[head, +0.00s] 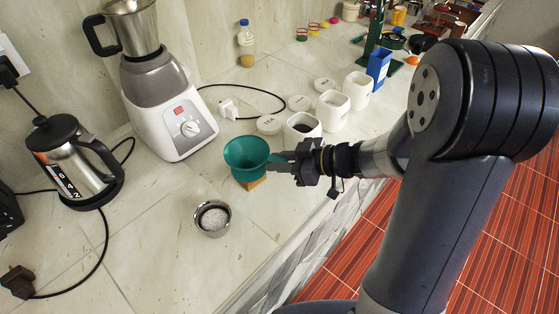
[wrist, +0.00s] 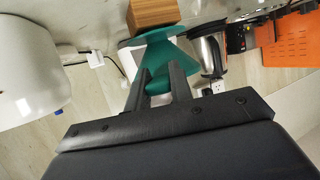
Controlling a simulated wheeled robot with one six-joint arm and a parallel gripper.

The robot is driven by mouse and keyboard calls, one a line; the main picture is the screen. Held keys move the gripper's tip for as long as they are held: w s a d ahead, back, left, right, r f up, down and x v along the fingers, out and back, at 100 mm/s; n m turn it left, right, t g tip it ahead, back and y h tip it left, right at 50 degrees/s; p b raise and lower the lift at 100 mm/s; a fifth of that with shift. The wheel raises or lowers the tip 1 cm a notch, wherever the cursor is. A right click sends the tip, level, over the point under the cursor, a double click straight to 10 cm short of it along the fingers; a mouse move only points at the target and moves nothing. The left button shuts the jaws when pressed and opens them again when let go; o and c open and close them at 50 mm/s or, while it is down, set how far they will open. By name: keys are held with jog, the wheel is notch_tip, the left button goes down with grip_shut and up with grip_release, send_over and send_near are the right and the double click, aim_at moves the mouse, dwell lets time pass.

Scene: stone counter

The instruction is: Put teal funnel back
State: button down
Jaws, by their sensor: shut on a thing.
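The teal funnel (head: 246,152) is upright over the counter, its wide mouth facing up. My gripper (head: 278,162) comes from the right and is shut on the funnel's side. The wrist view also shows the funnel (wrist: 168,58) between the two dark fingers (wrist: 160,74). A small wooden block (head: 256,184) is directly below the funnel; it also shows in the wrist view (wrist: 153,13), close against the funnel's narrow end. I cannot tell whether the funnel rests on the block or is just above it.
A metal cup (head: 212,219) with white contents stands in front of the funnel. White canisters (head: 304,127) and lids line the back right. The counter's front edge is close to my arm.

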jog(key=shift+f, duration=0.4)
jog(key=c, duration=1.3)
grip_release()
jog(key=shift+o, duration=0.2)
jog(key=shift+r, duration=0.15)
jog(key=shift+r, duration=0.35)
jog(key=p+v, duration=0.1)
jog(key=v, duration=1.1)
jog(key=shift+f, duration=0.1)
